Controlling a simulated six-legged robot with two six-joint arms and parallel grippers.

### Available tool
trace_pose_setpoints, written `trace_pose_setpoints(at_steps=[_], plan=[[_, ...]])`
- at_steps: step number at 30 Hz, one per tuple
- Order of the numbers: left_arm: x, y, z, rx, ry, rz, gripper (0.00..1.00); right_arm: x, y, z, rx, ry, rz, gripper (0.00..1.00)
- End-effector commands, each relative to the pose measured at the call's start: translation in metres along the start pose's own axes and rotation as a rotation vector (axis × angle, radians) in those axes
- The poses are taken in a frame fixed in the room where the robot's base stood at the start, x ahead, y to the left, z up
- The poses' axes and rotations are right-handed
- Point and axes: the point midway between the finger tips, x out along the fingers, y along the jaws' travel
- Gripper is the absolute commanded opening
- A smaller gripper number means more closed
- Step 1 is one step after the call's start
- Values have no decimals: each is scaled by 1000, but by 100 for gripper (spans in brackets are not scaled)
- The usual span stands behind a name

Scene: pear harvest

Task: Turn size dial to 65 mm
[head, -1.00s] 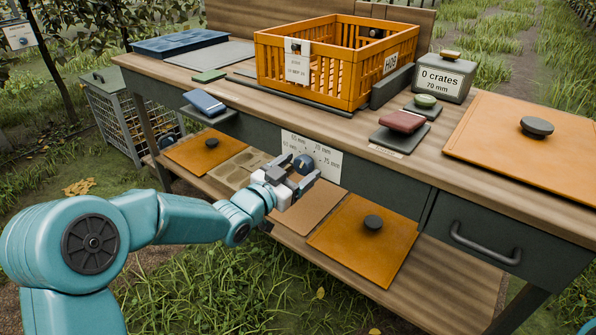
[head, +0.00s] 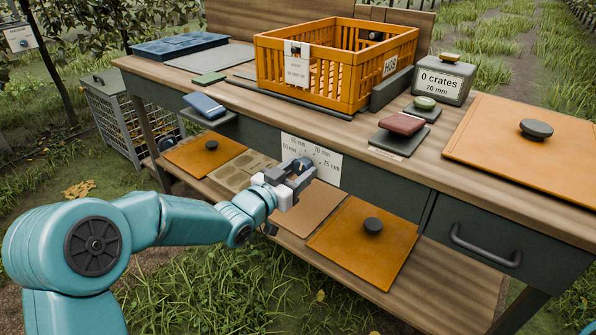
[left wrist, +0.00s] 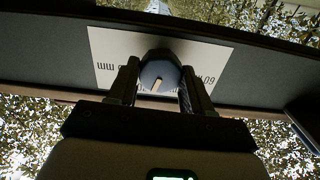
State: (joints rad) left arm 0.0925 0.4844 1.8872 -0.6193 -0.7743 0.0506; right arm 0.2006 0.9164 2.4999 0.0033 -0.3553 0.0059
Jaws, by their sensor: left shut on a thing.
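The size dial (head: 301,163) is a dark round knob on the white scale plate (head: 325,163) on the bench's front. The plate shows marks 60, 65, 70 and 75 mm. My left gripper (head: 303,174) is at the dial and hides much of it. In the left wrist view its two fingers (left wrist: 159,88) are shut on the dial (left wrist: 158,70), one on each side. A pale pointer line shows on the dial's face; which mark it points to is hard to tell. The grey counter box (head: 443,78) reads "0 crates, 70 mm". My right gripper is not in view.
An orange crate (head: 308,83) with a hanging tag stands on the bench. Orange lids (head: 368,243) lie on the lower shelf. A drawer handle (head: 484,248) is at right.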

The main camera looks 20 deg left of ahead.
Motion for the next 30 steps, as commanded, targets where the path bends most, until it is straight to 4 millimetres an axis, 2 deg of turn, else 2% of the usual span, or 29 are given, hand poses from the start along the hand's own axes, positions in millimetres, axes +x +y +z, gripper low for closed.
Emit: trace_pose_setpoints(at_steps=[18, 30], plan=[[0, 0, 0, -487, -1, 0, 19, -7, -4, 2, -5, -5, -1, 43], [0, 0, 1, -641, -2, 0, 19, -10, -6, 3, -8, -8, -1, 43]])
